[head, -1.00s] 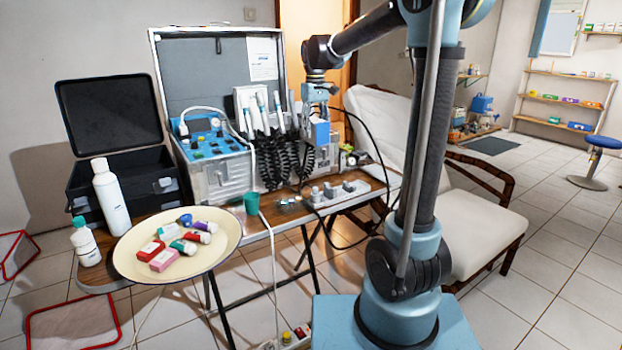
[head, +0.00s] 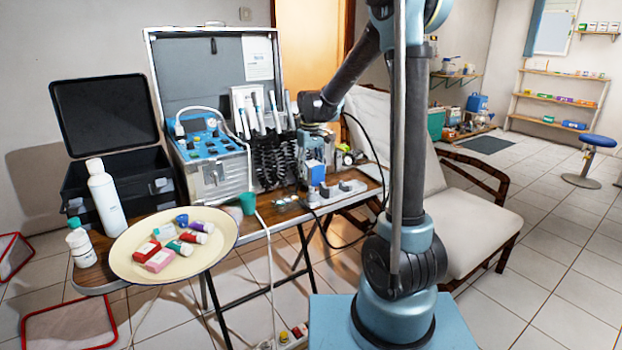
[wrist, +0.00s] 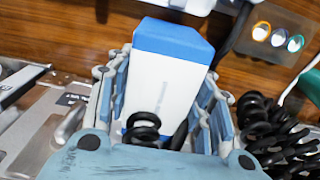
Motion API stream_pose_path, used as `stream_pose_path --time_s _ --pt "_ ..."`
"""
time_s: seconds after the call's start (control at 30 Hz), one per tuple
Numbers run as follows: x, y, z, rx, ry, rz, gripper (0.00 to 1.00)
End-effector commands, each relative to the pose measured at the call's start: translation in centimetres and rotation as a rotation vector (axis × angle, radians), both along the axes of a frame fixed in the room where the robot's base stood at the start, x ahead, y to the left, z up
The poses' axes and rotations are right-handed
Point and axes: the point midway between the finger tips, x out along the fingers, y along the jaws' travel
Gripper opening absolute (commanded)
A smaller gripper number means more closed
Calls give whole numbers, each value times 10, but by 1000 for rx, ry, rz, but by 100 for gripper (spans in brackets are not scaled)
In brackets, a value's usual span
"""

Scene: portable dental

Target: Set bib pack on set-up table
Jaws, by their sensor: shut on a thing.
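The bib pack is a white box with a blue end. In the wrist view the bib pack (wrist: 170,85) sits between the two fingers of my gripper (wrist: 168,72), which is shut on it. In the head view the pack (head: 316,173) shows as a small blue and white block below my gripper (head: 316,158), low over the right part of the wooden set-up table (head: 272,216). I cannot tell whether the pack touches the tabletop. A dark coiled cord hides part of the pack's near end in the wrist view.
An open metal case (head: 212,184) with coiled cords stands left of the pack. A grey power strip (head: 340,192) lies just in front. A cream tray (head: 128,262) of small boxes is at the left.

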Motion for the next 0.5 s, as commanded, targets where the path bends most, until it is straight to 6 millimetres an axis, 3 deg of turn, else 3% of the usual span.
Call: stream_pose_path --time_s 0.23,0.5 --pt "0 0 -29 0 0 0 23" --pt "0 -2 -30 0 0 -2 23"
